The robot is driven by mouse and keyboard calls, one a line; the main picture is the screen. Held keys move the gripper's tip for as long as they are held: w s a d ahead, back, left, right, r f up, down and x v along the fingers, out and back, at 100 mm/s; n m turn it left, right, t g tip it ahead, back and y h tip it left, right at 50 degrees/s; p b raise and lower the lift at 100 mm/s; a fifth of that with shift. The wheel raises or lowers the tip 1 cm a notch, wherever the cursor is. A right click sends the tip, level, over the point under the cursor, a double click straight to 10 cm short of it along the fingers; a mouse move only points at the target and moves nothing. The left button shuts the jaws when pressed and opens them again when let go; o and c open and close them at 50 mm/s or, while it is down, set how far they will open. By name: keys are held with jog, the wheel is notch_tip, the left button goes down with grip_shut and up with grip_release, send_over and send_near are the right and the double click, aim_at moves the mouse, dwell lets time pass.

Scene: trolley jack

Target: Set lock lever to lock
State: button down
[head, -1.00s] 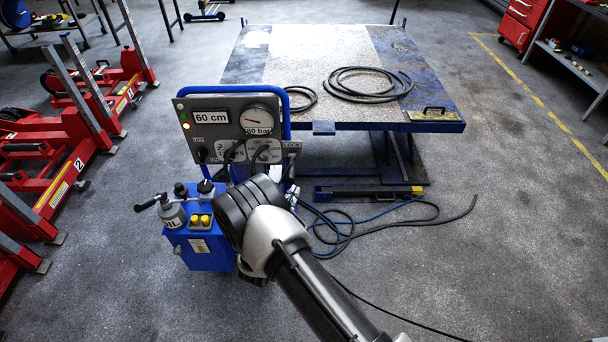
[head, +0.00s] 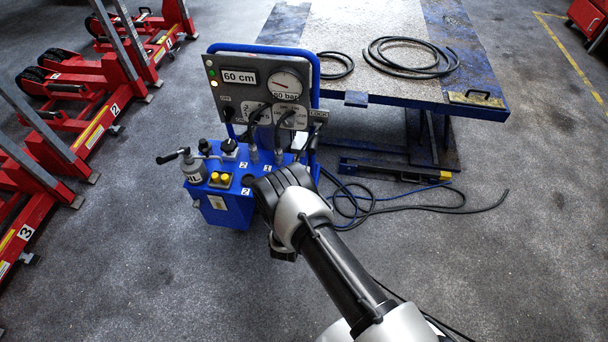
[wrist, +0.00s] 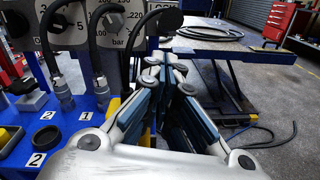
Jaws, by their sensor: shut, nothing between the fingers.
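The control panel (head: 262,92) stands on a blue pump unit (head: 226,207); its gauge and a "60 cm" display face me. A label that seems to read LOCK (head: 319,115) is at the panel's right edge. A dark lever runs below it, partly hidden, and its position cannot be read. In the wrist view a round black knob (wrist: 168,18) on a dark stem shows at the top, probably the lock lever's. My gripper (wrist: 157,62) is shut and empty, its fingertips just below this knob in the picture. Whether they touch cannot be told. In the head view my wrist hides the fingers.
Black hoses (wrist: 97,50) hang from the panel into fittings on the pump unit, left of my gripper. A lift table (head: 372,50) stands behind to the right. Cables (head: 400,207) lie on the floor. Red jacks (head: 90,110) stand at left. The floor on the right is open.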

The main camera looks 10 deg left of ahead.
aim_at(315, 140)
jog(key=w+b, duration=0.1)
jog(key=w, duration=0.6)
jog(key=shift+w+d+b, duration=0.3)
